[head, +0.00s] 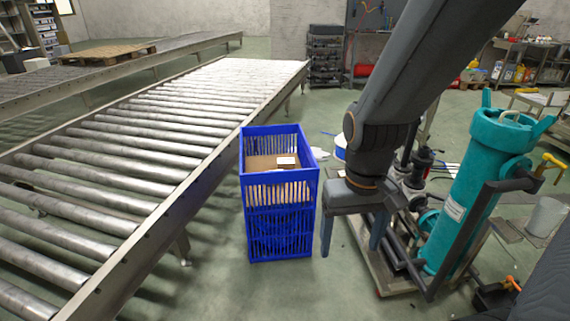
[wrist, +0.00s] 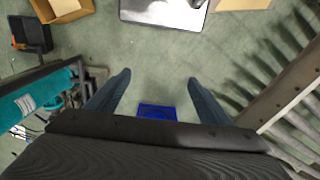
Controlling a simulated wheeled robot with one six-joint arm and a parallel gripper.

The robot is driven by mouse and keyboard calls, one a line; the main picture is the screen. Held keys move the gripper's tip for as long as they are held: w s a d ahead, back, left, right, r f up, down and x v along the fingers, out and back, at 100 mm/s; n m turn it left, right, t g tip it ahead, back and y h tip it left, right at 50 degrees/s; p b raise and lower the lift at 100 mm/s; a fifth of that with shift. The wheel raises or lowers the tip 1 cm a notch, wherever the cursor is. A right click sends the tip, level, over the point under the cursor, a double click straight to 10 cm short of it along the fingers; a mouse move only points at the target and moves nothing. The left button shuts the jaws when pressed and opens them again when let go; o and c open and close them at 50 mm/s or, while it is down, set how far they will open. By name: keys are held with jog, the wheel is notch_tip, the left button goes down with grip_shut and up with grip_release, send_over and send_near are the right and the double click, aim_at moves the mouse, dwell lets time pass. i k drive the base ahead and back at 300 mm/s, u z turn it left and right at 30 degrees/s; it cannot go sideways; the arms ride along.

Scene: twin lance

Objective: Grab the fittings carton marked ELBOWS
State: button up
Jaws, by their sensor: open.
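No lettering reading ELBOWS is legible in either view. In the head view, a small carton with a pale top (head: 286,161) lies inside a tall blue slatted crate (head: 281,222), on or among brown cardboard; its marking is too small to read. My gripper (head: 351,252) points down to the right of the crate, apart from the carton. Its two fingers are spread with nothing between them. In the wrist view my gripper (wrist: 159,77) is also open and empty. A blue piece (wrist: 157,112) shows below between the fingers; I cannot tell whether it is the crate.
A roller conveyor (head: 130,150) runs along the left of the crate. A teal cylinder (head: 468,185) on a skid stands to the right of my gripper. In the wrist view, cardboard boxes (wrist: 62,12) show at the top edge. Green floor is clear in front of the crate.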

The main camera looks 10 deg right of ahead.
aim_at(289, 163)
jog(key=i, duration=2)
jog(key=u, duration=0.4)
